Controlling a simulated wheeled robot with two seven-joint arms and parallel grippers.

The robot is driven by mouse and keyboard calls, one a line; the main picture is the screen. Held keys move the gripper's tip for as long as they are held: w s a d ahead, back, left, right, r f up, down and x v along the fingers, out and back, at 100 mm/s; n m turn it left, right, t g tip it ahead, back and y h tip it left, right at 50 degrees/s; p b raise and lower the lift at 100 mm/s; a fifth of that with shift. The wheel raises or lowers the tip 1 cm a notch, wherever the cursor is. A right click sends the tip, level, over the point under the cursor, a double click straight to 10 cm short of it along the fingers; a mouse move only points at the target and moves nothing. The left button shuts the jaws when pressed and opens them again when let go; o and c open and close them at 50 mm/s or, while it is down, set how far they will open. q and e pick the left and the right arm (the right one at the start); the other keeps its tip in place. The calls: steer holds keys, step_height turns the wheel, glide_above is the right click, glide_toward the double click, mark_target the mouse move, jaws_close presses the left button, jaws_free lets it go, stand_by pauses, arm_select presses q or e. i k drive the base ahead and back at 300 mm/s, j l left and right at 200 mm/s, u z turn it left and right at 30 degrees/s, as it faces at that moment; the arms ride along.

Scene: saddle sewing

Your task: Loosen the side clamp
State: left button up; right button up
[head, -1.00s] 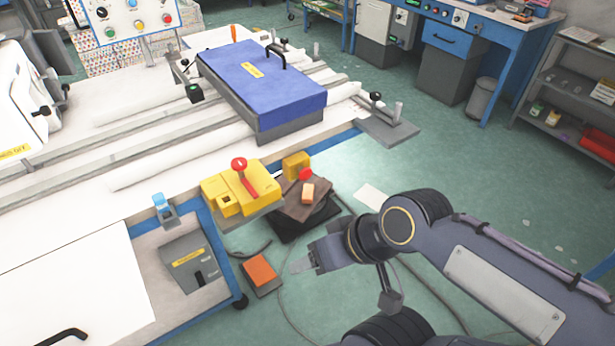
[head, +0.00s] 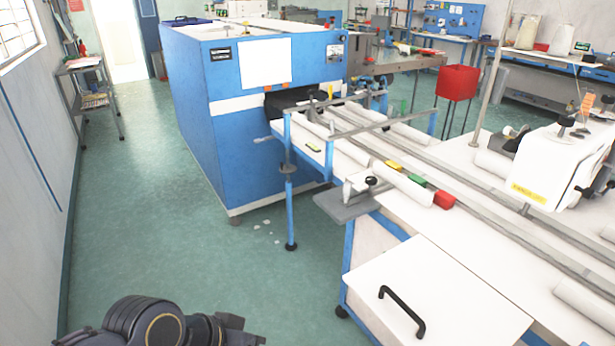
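A clamp-like fitting with a black knob (head: 370,181) and a metal lever stands on a grey plate (head: 338,208) at the left side of the long white table. I cannot tell whether it is tight or loose. My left gripper (head: 240,330) is low at the bottom edge, left of the table and well apart from the fitting. It is partly cut off by the frame, and I cannot make out a gap between its fingers. My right gripper is out of view.
A large blue machine (head: 262,120) stands behind the table's far end. A blue post (head: 290,210) stands on the floor before it. A white panel with a black handle (head: 402,312) is at the front. Green floor (head: 170,240) is clear at left.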

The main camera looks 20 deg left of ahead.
mark_target(370, 181)
steer(key=u, duration=0.4)
steer(key=i+j, duration=0.25)
steer(key=i+j+z, duration=0.15)
steer(key=j, duration=0.25)
steer(key=i+j, duration=0.3)
steer(key=i+j+z, duration=0.15)
steer(key=j, duration=0.25)
steer(key=i+j, duration=0.25)
steer(key=i+j+z, duration=0.1)
steer(key=j, duration=0.4)
steer(key=i+j+z, duration=0.1)
steer(key=i+j, duration=0.2)
steer(key=j, duration=0.05)
